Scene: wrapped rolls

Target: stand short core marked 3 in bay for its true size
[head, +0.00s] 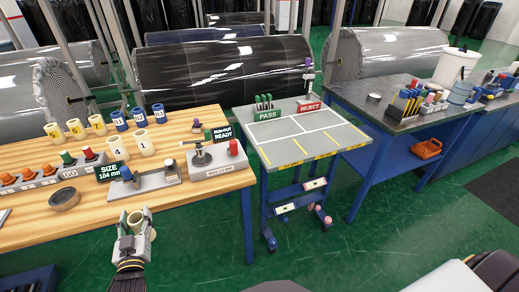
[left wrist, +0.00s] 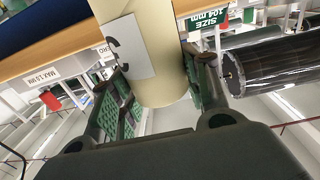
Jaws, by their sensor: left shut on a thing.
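My left gripper (head: 137,222) is shut on a cream core (head: 140,226), in front of the wooden bench's front edge. In the left wrist view the core (left wrist: 150,60) sits between the green-padded fingers (left wrist: 160,95), with a white label carrying a dark mark, partly seen and not surely readable. The grey cart top (head: 345,134) is divided by white lines into empty bays, with yellow labels along its front edge, too small to read. A sign (head: 109,171) on the bench reads SIZE 104 mm. My right gripper is not in view.
Two cream cores (head: 144,142) (head: 117,175) stand on the wooden bench (head: 85,215), with several yellow- and blue-labelled cores behind. A gauge (head: 205,158), a measuring fixture (head: 145,184) and a dark round dish (head: 65,198) are near. PASS (head: 268,115) and REJECT (head: 308,106) signs stand at the cart's back.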

